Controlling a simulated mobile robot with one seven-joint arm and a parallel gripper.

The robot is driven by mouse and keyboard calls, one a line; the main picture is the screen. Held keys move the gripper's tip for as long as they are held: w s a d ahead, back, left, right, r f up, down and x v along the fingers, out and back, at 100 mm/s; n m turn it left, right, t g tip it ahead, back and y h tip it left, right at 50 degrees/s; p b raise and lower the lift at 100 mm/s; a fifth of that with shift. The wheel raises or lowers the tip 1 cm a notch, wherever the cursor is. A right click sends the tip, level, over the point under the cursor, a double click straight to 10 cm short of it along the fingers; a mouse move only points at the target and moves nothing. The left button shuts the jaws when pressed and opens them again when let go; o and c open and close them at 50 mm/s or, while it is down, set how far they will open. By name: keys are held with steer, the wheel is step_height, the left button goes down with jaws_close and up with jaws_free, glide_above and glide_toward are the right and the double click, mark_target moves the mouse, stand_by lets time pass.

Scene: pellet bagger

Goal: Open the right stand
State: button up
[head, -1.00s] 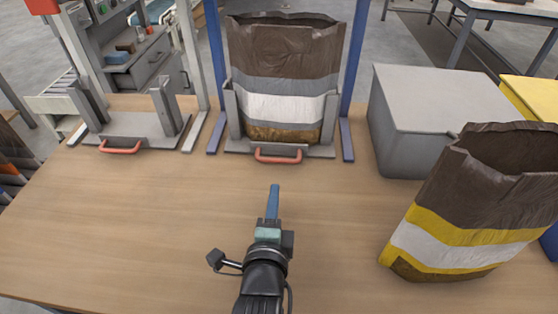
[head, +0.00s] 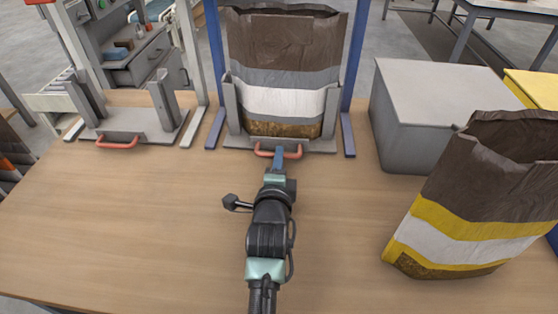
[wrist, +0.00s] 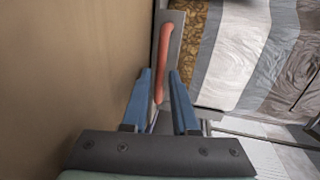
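The right stand (head: 236,142) is a grey base with uprights on both sides and a red handle (head: 263,152) on its front. A brown, grey and white bag (head: 285,50) stands upright between the uprights. My gripper (head: 279,155) is at the handle, its blue fingers hiding the handle's middle in the head view. In the wrist view, the two fingers of my gripper (wrist: 160,74) are apart, with the red handle (wrist: 163,55) lying between them. A gap shows on each side, and I cannot tell whether either finger touches it. The bag (wrist: 220,50) also shows there.
The left stand (head: 137,124) is empty, with its own red handle (head: 118,143). A grey box (head: 440,115) stands right of the right stand. A brown, yellow and white bag (head: 450,235) stands front right. The wooden table (head: 130,220) is clear at front left.

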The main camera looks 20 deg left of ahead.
jaws_close()
stand_by(1.4)
